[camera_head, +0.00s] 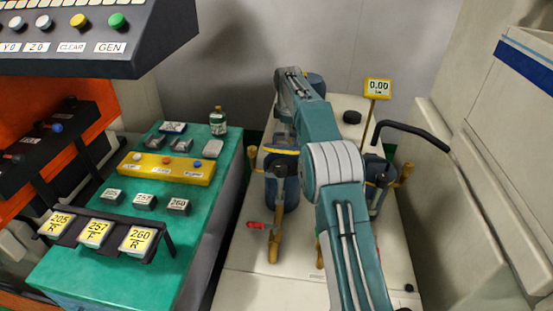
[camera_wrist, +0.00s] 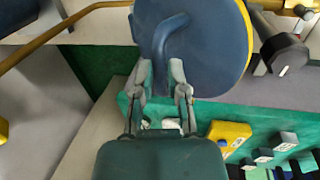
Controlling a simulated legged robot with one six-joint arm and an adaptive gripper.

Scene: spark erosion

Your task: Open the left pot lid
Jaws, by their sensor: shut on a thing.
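The left pot (camera_head: 284,192) is dark blue with a yellow rim and stands on the pale bench, left of my arm. In the wrist view its round blue lid (camera_wrist: 208,55) has a yellow edge and a curved blue handle (camera_wrist: 160,45). My gripper (camera_wrist: 161,88) is shut on this handle, with one finger on each side. I cannot tell whether the lid sits flush on the pot. In the head view my arm covers part of the area, and the fingers are too small to make out. The right pot (camera_head: 376,172) is partly hidden behind my arm.
A green console (camera_head: 110,272) with a yellow button box (camera_head: 168,168), labelled blocks and a small bottle (camera_head: 218,121) stands left. A yellow sign (camera_head: 378,88) reads 0.00. A black bent handle (camera_head: 412,132) is at right. A red item (camera_head: 256,225) lies on the bench.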

